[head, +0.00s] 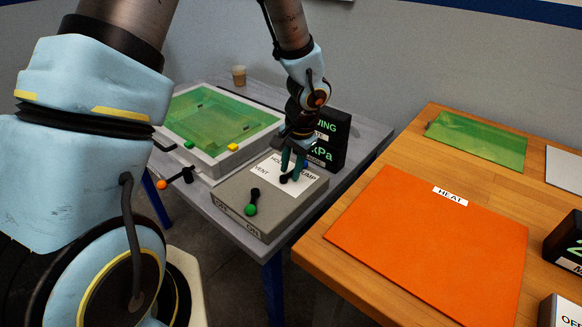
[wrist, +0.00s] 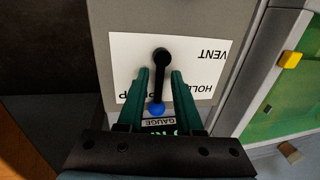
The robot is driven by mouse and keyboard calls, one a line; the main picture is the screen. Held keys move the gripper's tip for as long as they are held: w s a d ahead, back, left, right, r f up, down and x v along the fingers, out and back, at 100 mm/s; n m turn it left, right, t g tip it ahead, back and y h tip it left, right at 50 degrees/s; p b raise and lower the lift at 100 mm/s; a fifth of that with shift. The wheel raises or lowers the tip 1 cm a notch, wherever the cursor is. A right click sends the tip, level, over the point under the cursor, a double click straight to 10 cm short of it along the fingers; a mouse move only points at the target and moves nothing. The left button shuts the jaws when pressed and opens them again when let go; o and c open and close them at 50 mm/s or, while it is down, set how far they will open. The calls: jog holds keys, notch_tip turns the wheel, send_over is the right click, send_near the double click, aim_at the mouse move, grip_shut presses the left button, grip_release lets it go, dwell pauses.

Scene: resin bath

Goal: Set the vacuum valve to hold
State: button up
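The vacuum valve is a black lever (wrist: 160,65) with a blue knob (wrist: 156,109), on a white label (wrist: 122,52) marked VENT, HOLD and a partly hidden PUMP. In the wrist view the lever points down toward the gauge, with HOLD to its right and VENT further up on the right. Fingers hide part of the lettering, so its exact mark is unclear. My gripper (wrist: 161,73) is open, its green fingers on either side of the lever with small gaps. In the head view my gripper (head: 291,172) is down over the label.
The grey control box (head: 240,212) also carries a green-knobbed lever (head: 251,208) by OFF/ON marks. A black gauge display (head: 334,140) stands close behind my gripper. A green-covered tray (head: 215,122) lies left, with an orange-knobbed handle (head: 162,184). An orange HEAT mat (head: 430,240) lies on the wooden table.

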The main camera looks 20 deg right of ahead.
grip_shut()
dwell(1.1)
